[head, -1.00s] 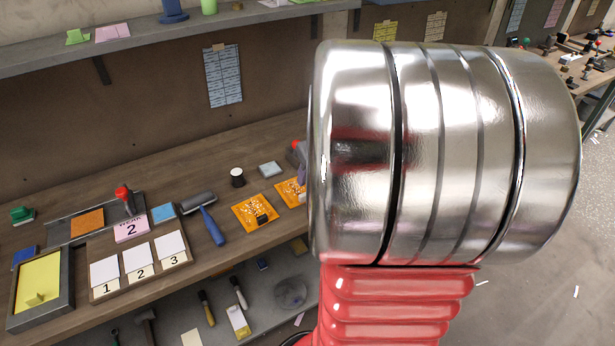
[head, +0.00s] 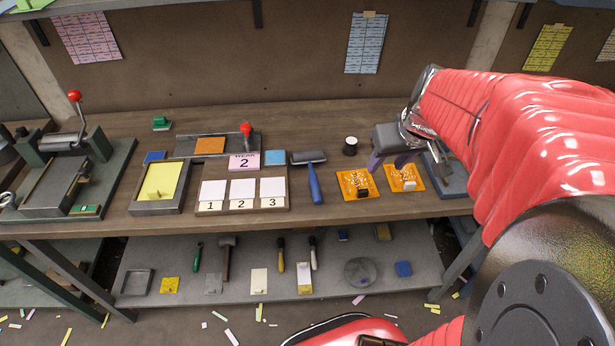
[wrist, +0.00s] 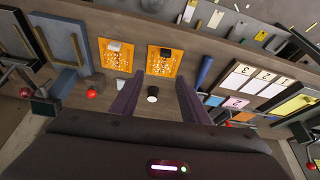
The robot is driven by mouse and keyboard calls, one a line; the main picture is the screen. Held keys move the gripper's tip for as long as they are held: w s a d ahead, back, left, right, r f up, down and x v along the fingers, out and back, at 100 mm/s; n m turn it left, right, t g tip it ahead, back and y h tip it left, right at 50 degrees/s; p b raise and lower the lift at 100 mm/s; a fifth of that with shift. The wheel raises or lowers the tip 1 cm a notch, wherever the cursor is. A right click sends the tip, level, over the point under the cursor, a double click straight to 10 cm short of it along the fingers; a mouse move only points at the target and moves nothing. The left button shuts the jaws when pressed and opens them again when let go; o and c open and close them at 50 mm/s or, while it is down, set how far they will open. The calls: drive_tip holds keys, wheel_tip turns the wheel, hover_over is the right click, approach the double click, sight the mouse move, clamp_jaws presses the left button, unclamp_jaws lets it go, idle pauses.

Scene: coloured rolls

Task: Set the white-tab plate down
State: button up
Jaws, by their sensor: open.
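The white-tab plate (head: 404,179) is an orange square with pale markings and a small white tab at its front. It lies flat on the wooden bench (head: 330,214), right of a similar orange plate with a black tab (head: 355,185). In the wrist view the white-tab plate (wrist: 115,56) is at upper left and the black-tab plate (wrist: 165,62) is to its right. My gripper (head: 392,162) has two purple fingers, spread apart with nothing held between them. It hangs just behind and above the plates. In the wrist view its fingertips (wrist: 159,77) show below both plates.
A small black pot with a white top (head: 350,146) stands behind the plates. A blue-handled roller (head: 314,180) lies to the left, beside a rack of numbered white cards (head: 243,203). A grey metal device (head: 450,177) stands at the right. A lower shelf (head: 330,287) holds tools.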

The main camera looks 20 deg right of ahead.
drive_tip(key=s+a+r, duration=0.1)
drive_tip(key=s+a, duration=0.2)
drive_tip(key=a, duration=0.3)
drive_tip(key=s+a+r+n, duration=0.1)
drive_tip(key=s+a, duration=0.2)
drive_tip(key=a, duration=0.4)
drive_tip(key=s+a+r+n+y, duration=0.1)
drive_tip(key=s+a+r, duration=0.1)
drive_tip(key=a, duration=0.5)
drive_tip(key=shift+s+t, duration=0.4)
drive_tip(key=shift+s, duration=0.05)
drive_tip(key=shift+c, duration=0.3)
